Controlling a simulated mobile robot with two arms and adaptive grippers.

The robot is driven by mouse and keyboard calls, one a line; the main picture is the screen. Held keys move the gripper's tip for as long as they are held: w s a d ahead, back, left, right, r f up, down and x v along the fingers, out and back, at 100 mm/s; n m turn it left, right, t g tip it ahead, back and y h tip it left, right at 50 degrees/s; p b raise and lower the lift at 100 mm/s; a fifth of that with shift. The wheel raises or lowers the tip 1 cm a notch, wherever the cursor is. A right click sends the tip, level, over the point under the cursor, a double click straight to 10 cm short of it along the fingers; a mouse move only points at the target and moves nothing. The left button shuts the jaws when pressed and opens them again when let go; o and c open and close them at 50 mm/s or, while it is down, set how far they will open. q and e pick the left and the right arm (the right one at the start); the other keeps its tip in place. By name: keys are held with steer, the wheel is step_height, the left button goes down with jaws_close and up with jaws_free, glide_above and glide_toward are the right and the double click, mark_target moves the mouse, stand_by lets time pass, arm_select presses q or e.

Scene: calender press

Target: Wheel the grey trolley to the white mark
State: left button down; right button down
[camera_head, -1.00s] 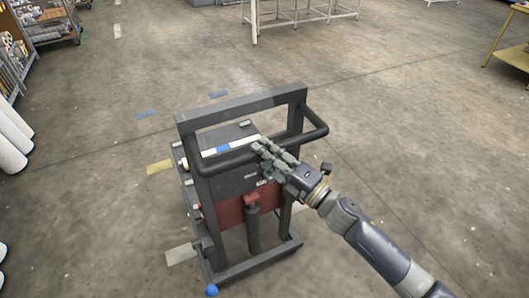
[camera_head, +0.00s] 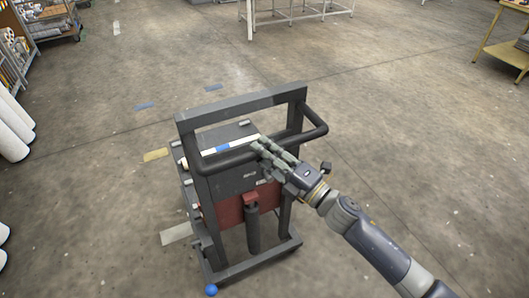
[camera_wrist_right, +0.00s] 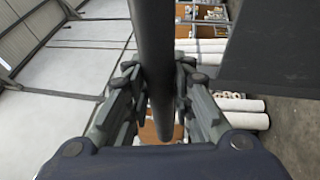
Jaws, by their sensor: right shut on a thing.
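The grey trolley (camera_head: 232,183) stands in the middle of the head view, with a dark upright frame, a red lower panel and a protruding handle bar. My right gripper (camera_head: 266,150) is shut on this handle bar near its middle. In the right wrist view, the dark bar (camera_wrist_right: 152,60) runs between the fingers of my right gripper (camera_wrist_right: 158,85). A pale white mark (camera_head: 176,233) lies on the floor just left of the trolley's base. Another small white mark (camera_head: 116,28) lies far off at the upper left. My left gripper is not in view.
A yellow mark (camera_head: 155,155) and two blue marks (camera_head: 144,106) lie on the floor left of and beyond the trolley. A white-legged table (camera_head: 297,15) is at the back, a yellow table (camera_head: 507,50) at upper right, white rolls (camera_head: 12,130) at left. The floor between is clear.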

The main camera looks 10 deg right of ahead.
steer(key=shift+s+f, duration=0.1)
steer(key=shift+f, duration=0.05)
steer(key=c, duration=1.4)
jaws_free()
steer(key=shift+o, duration=0.2)
steer(key=shift+s+d, duration=0.1)
steer(key=shift+s, duration=0.05)
steer(key=shift+s+d, duration=0.1)
steer(key=shift+d, duration=0.05)
steer(key=v, duration=1.1)
steer(key=shift+s, duration=0.3)
steer(key=shift+d, duration=0.1)
